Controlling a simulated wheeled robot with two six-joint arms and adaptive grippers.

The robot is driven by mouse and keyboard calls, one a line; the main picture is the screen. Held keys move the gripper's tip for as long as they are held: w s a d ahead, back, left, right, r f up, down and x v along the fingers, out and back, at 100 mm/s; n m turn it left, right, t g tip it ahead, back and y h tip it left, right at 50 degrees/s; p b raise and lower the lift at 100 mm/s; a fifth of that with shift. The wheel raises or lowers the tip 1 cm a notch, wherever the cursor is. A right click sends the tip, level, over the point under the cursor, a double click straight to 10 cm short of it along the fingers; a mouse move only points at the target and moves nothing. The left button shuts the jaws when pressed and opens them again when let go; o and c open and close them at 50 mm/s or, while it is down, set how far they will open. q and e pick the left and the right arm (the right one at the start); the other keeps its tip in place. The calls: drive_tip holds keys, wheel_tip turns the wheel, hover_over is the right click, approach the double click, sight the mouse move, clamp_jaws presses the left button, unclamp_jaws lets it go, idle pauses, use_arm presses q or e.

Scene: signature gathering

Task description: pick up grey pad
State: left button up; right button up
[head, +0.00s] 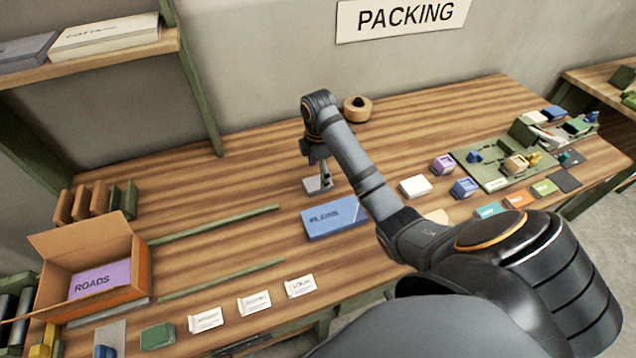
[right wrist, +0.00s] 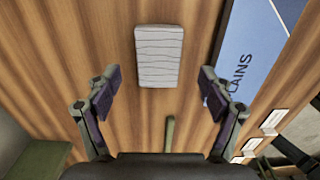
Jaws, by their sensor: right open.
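The grey pad (head: 314,185) lies on the wooden table, just left of the far end of a blue box. In the right wrist view the grey pad (right wrist: 159,56) shows whole, with thin wavy lines across its top. My right gripper (head: 324,185) is above the pad, pointing down. In the right wrist view its two fingers (right wrist: 156,86) are wide apart, with the pad between and slightly beyond their tips. Nothing is held. In the head view the gripper hides part of the pad. My left gripper is not in view.
The blue box (head: 335,219) marked PLAINS lies close to the pad; it also shows in the right wrist view (right wrist: 258,55). A round wooden item (head: 357,109) stands behind. Green strips (head: 215,225) and an open carton (head: 122,259) are at left. A green tray (head: 492,180) is at right.

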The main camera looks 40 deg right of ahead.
sight(318, 182)
wheel_tip(318, 182, down, 4)
drive_tip(key=shift+w+r+b, duration=0.1)
drive_tip(key=shift+r+b, duration=0.05)
drive_tip(key=shift+b, duration=0.85)
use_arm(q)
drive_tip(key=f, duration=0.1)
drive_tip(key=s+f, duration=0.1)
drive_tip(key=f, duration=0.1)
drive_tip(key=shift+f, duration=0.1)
use_arm(e)
drive_tip(key=shift+r, duration=0.1)
drive_tip(key=shift+c, duration=0.3)
drive_tip(key=c, duration=1)
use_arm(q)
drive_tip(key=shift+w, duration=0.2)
use_arm(e)
drive_tip(key=shift+r, duration=0.1)
